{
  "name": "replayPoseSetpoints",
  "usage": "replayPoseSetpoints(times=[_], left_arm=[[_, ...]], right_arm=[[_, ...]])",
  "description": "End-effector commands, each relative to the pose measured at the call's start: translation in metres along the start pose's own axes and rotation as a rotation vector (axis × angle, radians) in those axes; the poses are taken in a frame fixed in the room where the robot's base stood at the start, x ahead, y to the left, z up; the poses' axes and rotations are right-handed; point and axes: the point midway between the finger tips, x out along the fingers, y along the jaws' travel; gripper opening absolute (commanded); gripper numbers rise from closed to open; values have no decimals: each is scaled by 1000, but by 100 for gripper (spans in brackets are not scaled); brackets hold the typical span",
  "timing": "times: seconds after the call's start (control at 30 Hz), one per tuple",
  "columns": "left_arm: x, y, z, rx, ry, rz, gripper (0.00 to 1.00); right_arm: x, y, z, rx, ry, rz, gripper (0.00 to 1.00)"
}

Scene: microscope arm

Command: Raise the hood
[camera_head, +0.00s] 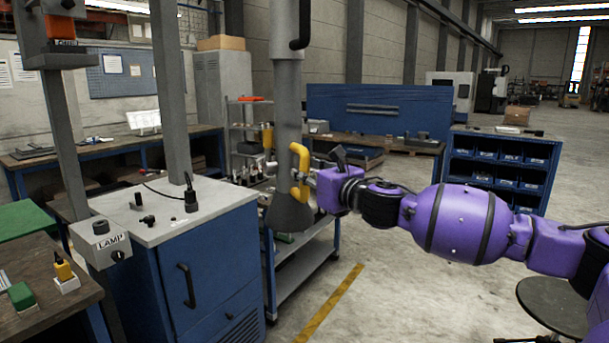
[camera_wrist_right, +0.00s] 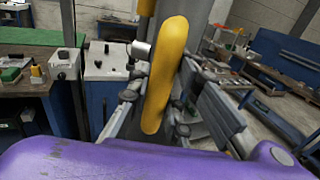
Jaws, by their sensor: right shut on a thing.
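The hood (camera_head: 291,213) is a grey flared cone at the lower end of a vertical grey duct (camera_head: 288,100). A yellow handle (camera_head: 299,172) is fixed to the duct just above the flare. My right gripper (camera_head: 304,181) is at the handle, coming from the right, and is shut on it. In the right wrist view the yellow handle (camera_wrist_right: 166,75) runs between the fingers, and the grey duct stands behind it. The fingertips are partly hidden behind the handle. My left gripper is not in view.
A blue cabinet (camera_head: 205,265) with a grey top stands left of the hood. A blue trolley (camera_head: 305,262) is behind the hood. The floor at right is mostly open, with a stool (camera_head: 553,305).

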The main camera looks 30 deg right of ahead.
Motion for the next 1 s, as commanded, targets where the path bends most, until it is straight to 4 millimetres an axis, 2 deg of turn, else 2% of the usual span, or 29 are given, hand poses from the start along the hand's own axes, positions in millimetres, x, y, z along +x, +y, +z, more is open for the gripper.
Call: replayPoseSetpoints(times=[0.03,0.2,0.5,0.6,0.8,1.0], left_arm=[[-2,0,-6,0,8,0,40],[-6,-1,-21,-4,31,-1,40],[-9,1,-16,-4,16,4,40],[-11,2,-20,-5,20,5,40],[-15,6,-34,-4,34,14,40],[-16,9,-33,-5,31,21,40]], right_arm=[[-1,0,13,-4,-9,0,0],[-2,0,51,-6,-16,-1,0],[-2,-1,112,-2,-16,-2,0],[-2,-1,131,1,-18,-2,0],[-3,0,154,2,-18,-1,0],[-2,0,158,0,-13,-1,0]])
